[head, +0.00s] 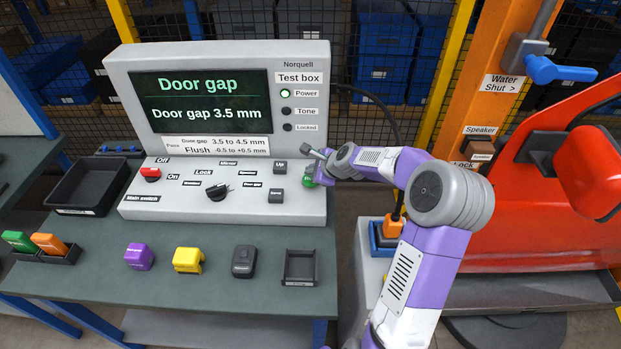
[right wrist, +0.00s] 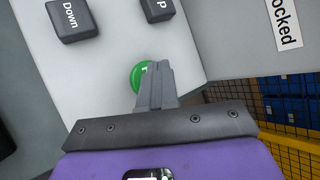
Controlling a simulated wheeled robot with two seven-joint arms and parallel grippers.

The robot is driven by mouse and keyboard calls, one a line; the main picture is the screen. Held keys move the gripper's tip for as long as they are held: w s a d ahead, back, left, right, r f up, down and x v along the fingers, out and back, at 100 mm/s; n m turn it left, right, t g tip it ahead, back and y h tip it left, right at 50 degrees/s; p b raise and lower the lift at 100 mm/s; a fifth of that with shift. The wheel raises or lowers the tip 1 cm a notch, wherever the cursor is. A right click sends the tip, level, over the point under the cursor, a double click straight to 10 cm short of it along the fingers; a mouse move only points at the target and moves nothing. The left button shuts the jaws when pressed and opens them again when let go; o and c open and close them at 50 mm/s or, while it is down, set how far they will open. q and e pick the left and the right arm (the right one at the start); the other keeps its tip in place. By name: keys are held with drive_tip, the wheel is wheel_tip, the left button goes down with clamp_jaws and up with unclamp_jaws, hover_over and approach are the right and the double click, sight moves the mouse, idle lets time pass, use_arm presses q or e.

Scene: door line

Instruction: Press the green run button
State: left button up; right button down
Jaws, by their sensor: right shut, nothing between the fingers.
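The green run button (head: 308,181) sits at the right end of the test box's sloped panel (head: 250,208), partly hidden by my right gripper. My right gripper (head: 312,165) is shut and empty, with its fingers at the button. In the right wrist view the shut fingers (right wrist: 156,75) overlap the right part of the green button (right wrist: 140,74). I cannot tell whether the tips touch it. The test box screen (head: 201,101) reads "Door gap 3.5 mm". My left gripper is not in view.
Dark keys, "Up" (head: 280,167) among them, stand just left of the button. A black rotary knob (head: 217,192) and a red main switch (head: 150,174) are farther left. Purple (head: 139,257) and yellow (head: 188,260) blocks lie on the bench in front. A red door (head: 545,200) stands at right.

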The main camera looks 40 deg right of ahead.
drive_tip(key=shift+r+p, duration=2.05)
drive_tip(key=shift+r, duration=0.45)
wheel_tip(320, 180, up, 8)
drive_tip(key=p, duration=0.7)
drive_tip(key=shift+r, duration=0.2)
